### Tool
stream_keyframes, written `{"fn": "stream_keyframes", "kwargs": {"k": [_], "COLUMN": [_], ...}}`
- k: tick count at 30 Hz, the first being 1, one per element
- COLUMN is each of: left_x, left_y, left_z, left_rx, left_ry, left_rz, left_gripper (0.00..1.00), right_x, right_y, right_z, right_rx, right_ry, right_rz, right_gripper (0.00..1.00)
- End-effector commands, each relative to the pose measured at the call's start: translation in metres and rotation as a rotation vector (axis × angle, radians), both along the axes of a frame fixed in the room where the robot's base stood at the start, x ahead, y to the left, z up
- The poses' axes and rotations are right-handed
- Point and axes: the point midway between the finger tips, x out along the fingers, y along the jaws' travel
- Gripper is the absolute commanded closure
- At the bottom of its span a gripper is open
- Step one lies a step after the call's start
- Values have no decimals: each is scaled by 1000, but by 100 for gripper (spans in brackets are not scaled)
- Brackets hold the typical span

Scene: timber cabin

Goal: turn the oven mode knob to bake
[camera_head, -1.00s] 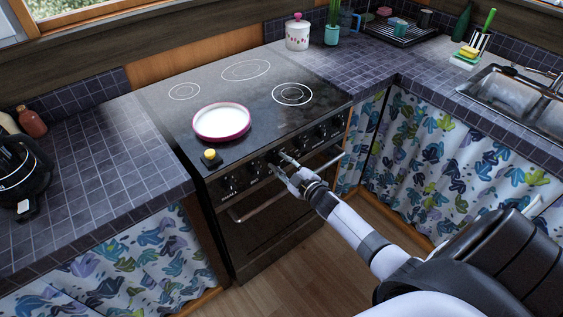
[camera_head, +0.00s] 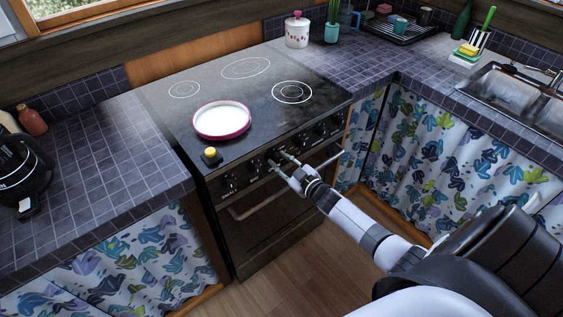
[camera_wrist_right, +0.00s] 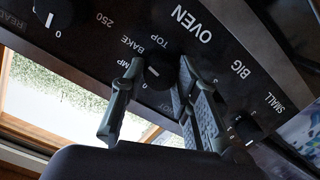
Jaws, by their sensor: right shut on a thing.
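The oven's control panel shows upside down in the right wrist view, with the words OVEN, TOP, BAKE and a partly hidden "MP". The dark oven mode knob (camera_wrist_right: 158,74) sits beside these words, between the two fingers of my right gripper (camera_wrist_right: 159,70). The fingers are shut on the knob, one on each side. A short pale mark shows on the knob, but I cannot tell exactly which label it points at. In the head view my right gripper (camera_head: 278,160) reaches the front panel of the black stove (camera_head: 262,226). My left gripper is not in view.
Other knobs flank it: one at upper left (camera_wrist_right: 54,12) and one at right (camera_wrist_right: 246,129). An oven handle (camera_head: 258,202) runs below the panel. A pink-rimmed white pan (camera_head: 222,121) and a small yellow-topped object (camera_head: 211,154) sit on the cooktop.

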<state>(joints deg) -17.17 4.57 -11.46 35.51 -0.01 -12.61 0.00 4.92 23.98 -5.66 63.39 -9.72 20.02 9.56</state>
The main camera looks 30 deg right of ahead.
Motion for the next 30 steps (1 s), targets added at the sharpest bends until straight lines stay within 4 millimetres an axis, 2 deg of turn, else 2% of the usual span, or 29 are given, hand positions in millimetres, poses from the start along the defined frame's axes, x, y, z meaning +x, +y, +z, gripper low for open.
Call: {"fn": "stream_keyframes", "kwargs": {"k": [3, 4, 12, 23, 26, 30], "left_x": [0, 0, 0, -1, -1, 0], "left_y": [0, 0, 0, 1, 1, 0], "left_z": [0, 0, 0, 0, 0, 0], "left_rx": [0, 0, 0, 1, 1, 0], "left_ry": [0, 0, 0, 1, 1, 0], "left_rz": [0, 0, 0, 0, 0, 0], "left_gripper": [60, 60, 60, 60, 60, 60], "right_x": [-1, -1, 0, -4, -14, -41], "right_y": [0, 0, 0, 0, -1, -4], "right_z": [-2, -2, -1, 0, -1, 1], "right_rx": [-1, -1, -2, -2, -3, -3], "right_ry": [4, 4, 2, 1, 3, 5], "right_rz": [-1, -1, 0, 1, 1, 1], "right_gripper": [99, 70, 52, 51, 51, 51]}}
